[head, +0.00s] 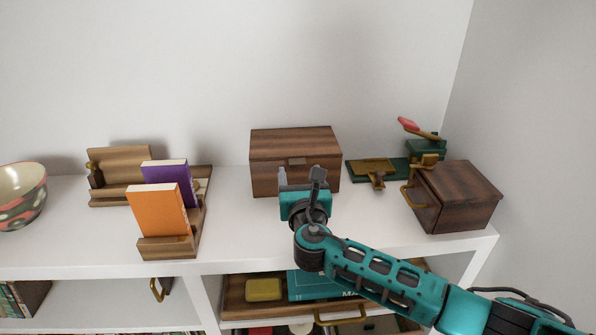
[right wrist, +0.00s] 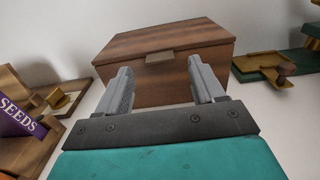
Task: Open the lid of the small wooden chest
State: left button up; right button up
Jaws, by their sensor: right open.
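The small wooden chest (head: 293,148) stands on the white shelf against the back wall, with its lid down. It is brown with a paler clasp (head: 297,161) at the middle of its front edge. The chest (right wrist: 165,85) and its clasp (right wrist: 159,57) also show in the right wrist view. My right gripper (head: 301,178) is open and empty in front of the chest, facing its front. In the right wrist view its two fingers (right wrist: 160,82) stand apart, below the clasp on either side. Part of the chest's front is hidden behind the gripper. My left gripper is out of view.
Left are a wooden book stand (head: 167,246) with an orange book (head: 157,211) and a purple book (head: 170,178), and a patterned bowl (head: 22,195). Right are a green-and-brass device (head: 376,172) and a dark wooden box (head: 462,192) with a brass handle. An open drawer (head: 238,309) sits below.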

jog(key=w+b, duration=0.1)
jog(key=w, duration=0.3)
jog(key=shift+w, duration=0.2)
jog(key=shift+c, duration=0.5)
grip_shut()
